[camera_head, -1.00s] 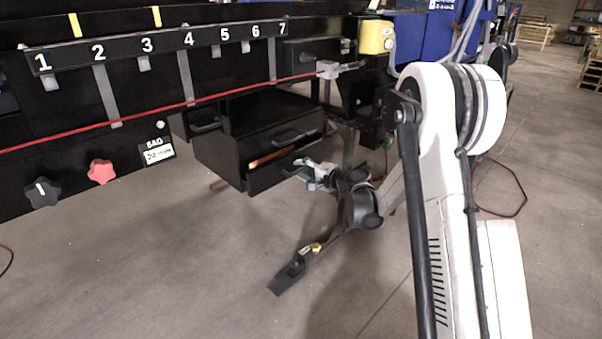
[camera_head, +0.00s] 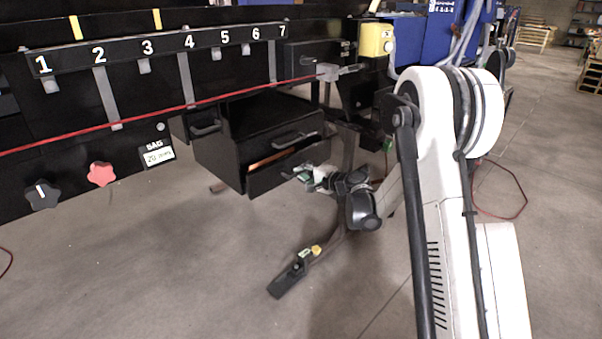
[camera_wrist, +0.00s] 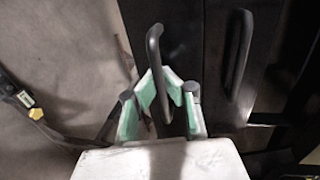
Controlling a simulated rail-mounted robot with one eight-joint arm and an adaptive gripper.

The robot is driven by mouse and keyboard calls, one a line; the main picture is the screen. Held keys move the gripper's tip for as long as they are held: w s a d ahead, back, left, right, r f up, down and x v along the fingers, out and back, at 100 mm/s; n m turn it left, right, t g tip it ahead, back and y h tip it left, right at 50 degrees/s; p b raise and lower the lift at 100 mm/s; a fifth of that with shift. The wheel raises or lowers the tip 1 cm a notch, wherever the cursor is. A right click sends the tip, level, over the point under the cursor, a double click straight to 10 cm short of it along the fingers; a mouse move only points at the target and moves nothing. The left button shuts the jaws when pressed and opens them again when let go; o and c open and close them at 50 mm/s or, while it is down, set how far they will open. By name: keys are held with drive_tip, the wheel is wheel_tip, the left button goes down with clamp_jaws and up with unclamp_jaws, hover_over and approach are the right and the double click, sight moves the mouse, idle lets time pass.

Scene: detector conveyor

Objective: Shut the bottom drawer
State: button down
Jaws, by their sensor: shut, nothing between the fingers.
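The bottom drawer (camera_head: 262,182) is the lower front of the black drawer unit in the head view. It stands partly out, with a gap along its top where something orange-brown shows. Its black bar handle (camera_wrist: 155,62) is just ahead of my gripper in the wrist view. My gripper (camera_wrist: 162,72) is shut and empty, with green-padded fingers over the near end of that handle. I cannot tell whether they touch it. In the head view my gripper (camera_head: 300,174) is low, in front of the drawer near its right end.
The upper drawer's handle (camera_wrist: 239,55) is right of the bottom one in the wrist view. A red cable (camera_head: 170,108) runs along the black conveyor. A black foot (camera_head: 287,283) on a bent leg stands on the floor.

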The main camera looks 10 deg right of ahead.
sight(294, 167)
drive_tip(key=x, duration=0.2)
drive_tip(key=r+x, duration=0.1)
drive_tip(key=x, duration=0.1)
drive_tip(key=shift+w+a, duration=0.15)
drive_tip(key=shift+w, duration=0.1)
drive_tip(key=c, duration=1.8)
unclamp_jaws()
drive_tip(key=v, duration=1.2)
drive_tip(key=shift+f, duration=0.1)
